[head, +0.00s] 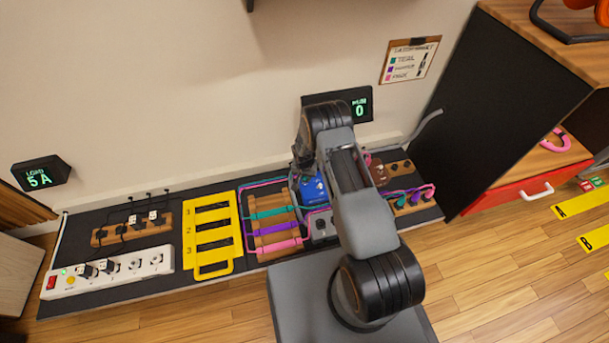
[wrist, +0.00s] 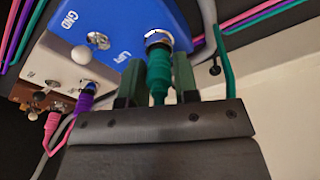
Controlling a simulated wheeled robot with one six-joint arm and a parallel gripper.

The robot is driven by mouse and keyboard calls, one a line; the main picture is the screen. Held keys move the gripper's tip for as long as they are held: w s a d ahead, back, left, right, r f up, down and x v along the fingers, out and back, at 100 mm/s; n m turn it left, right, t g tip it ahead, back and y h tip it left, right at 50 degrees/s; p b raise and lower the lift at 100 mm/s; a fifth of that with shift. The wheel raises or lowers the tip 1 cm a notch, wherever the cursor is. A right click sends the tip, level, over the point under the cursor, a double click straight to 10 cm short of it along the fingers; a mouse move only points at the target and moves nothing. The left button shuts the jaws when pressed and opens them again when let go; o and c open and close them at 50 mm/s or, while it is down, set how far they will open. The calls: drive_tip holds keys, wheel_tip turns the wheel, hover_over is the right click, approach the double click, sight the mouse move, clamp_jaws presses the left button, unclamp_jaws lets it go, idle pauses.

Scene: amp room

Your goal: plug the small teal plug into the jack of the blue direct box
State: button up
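The blue direct box (wrist: 120,22), marked GND and LIFT, fills the top of the wrist view; it also shows in the head view (head: 313,189), partly behind my arm. Its silver-ringed jack (wrist: 158,38) faces my gripper (wrist: 159,72). The small teal plug (wrist: 158,80) is between my two dark green fingers, which appear shut on it. The plug points at the jack and its front end overlaps the ring's lower edge. I cannot tell how deep it sits. In the head view my arm hides my gripper and the plug.
A purple plug (wrist: 84,102) sits at the pale box (wrist: 65,72) on the left, with a pink plug (wrist: 52,122) beyond. A teal cable (wrist: 226,65) runs right of my gripper. The yellow rack (head: 212,232) and white power strip (head: 108,270) lie left on the board.

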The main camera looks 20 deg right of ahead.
drive_tip(key=o, duration=0.4)
wheel_tip(320, 180, up, 14)
drive_tip(key=s+p, duration=0.1)
drive_tip(key=p, duration=0.4)
drive_tip(key=shift+s+a+f, duration=0.15)
drive_tip(key=shift+s+a, duration=0.15)
drive_tip(key=shift+a, duration=0.05)
drive_tip(key=s+r+n+p, duration=0.15)
drive_tip(key=r+p, duration=0.35)
drive_tip(key=r, duration=0.8)
drive_tip(key=s+r+t+p, duration=0.1)
drive_tip(key=s+r+p, duration=0.3)
drive_tip(key=r, duration=0.8)
drive_tip(key=s+r+n+p, duration=0.1)
drive_tip(key=r+p, duration=0.5)
drive_tip(key=r, duration=0.7)
drive_tip(key=s+r+n+p, duration=0.1)
drive_tip(key=s+r+p, duration=0.6)
drive_tip(key=r, duration=0.6)
drive_tip(key=s+r+n+t+p, duration=0.1)
drive_tip(key=s+r+p, duration=0.7)
drive_tip(key=r, duration=0.5)
drive_tip(key=shift+s+y, duration=0.3)
drive_tip(key=shift+s, duration=0.85)
drive_tip(key=shift+s+d+n, duration=0.1)
drive_tip(key=shift+s+n, duration=0.15)
drive_tip(key=shift+n, duration=0.1)
drive_tip(key=shift+c, duration=0.2)
